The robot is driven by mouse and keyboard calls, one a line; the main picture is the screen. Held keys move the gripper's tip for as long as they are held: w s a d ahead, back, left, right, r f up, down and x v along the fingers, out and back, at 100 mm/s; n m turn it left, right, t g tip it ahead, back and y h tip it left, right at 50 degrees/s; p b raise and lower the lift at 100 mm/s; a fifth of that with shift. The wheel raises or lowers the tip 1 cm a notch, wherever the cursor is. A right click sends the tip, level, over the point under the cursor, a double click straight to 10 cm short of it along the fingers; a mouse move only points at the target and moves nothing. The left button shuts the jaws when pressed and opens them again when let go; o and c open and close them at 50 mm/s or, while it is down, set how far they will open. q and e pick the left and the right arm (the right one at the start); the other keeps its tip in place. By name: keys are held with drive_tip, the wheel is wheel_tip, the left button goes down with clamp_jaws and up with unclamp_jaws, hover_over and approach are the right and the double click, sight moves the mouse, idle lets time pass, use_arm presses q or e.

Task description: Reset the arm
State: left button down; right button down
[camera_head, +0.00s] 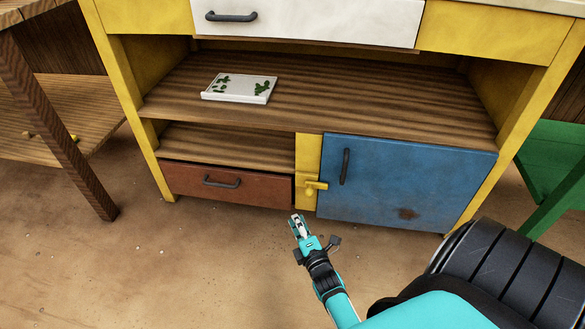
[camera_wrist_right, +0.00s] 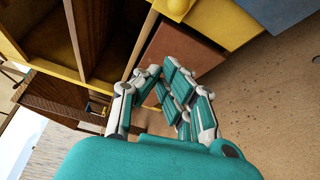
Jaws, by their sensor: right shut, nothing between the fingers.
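My right arm, teal and black, comes in from the lower right of the head view. My left gripper is not in view.
The yellow cabinet has a white drawer (camera_head: 300,20), a red-brown drawer (camera_head: 225,184) and a blue door (camera_head: 405,182), all looking shut. A white tray (camera_head: 240,88) with green bits lies on the open shelf. A wooden table stands left, a green piece right. The floor (camera_head: 190,265) in front is clear.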

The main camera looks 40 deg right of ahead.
drive_tip(key=shift+s+a, duration=0.2)
drive_tip(key=shift+s, duration=0.25)
